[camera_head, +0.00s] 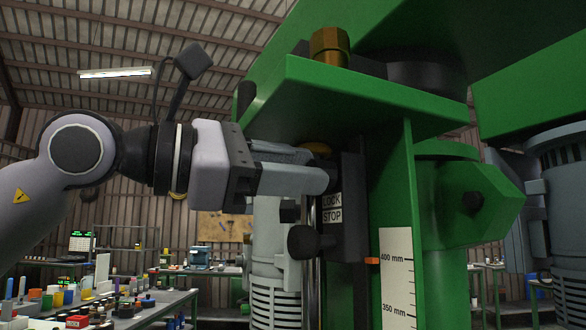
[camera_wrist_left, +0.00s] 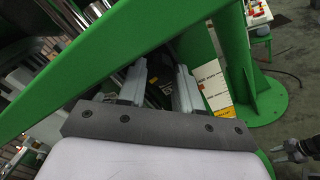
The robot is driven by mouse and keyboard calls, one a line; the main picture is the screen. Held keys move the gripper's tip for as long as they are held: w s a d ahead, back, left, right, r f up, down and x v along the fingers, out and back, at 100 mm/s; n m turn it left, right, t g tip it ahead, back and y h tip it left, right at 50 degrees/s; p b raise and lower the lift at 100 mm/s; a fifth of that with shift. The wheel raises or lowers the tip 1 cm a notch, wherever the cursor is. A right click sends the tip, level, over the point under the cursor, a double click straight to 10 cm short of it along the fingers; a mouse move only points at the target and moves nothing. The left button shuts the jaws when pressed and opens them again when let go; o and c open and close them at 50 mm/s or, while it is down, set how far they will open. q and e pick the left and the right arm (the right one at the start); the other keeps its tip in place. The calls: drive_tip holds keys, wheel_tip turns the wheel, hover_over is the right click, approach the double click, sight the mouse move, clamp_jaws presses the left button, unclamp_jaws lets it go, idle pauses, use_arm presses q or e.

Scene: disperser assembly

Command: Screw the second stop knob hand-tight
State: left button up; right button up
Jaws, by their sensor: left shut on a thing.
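My left gripper (camera_head: 318,176) reaches in from the left to the dark block with the LOCK STOP label (camera_head: 332,207), under the green bracket. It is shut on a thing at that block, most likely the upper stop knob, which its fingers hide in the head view. A second black stop knob (camera_head: 305,243) sticks out to the left below, clear of the fingers. In the left wrist view both fingers (camera_wrist_left: 160,78) point at the dark block between them; the knob itself is not clear there. A grey and dark part at the lower right edge looks like my right gripper (camera_wrist_left: 294,149).
The green frame (camera_head: 350,95) overhangs the fingers closely, with a brass nut (camera_head: 330,46) on top. A white millimetre scale (camera_head: 397,275) and an orange pointer (camera_head: 372,261) are right of the block. A cluttered workbench (camera_head: 150,312) stands at the lower left.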

use_arm(q)
drive_tip(key=shift+m+p, duration=0.9)
drive_tip(key=shift+m, duration=5.7)
drive_tip(key=shift+f, duration=0.1)
drive_tip(key=o, duration=1)
drive_tip(key=shift+o, duration=0.2)
drive_tip(key=shift+f, duration=0.1)
drive_tip(key=b+v, duration=0.1)
drive_tip(key=v, duration=0.6)
drive_tip(key=shift+b, duration=0.35)
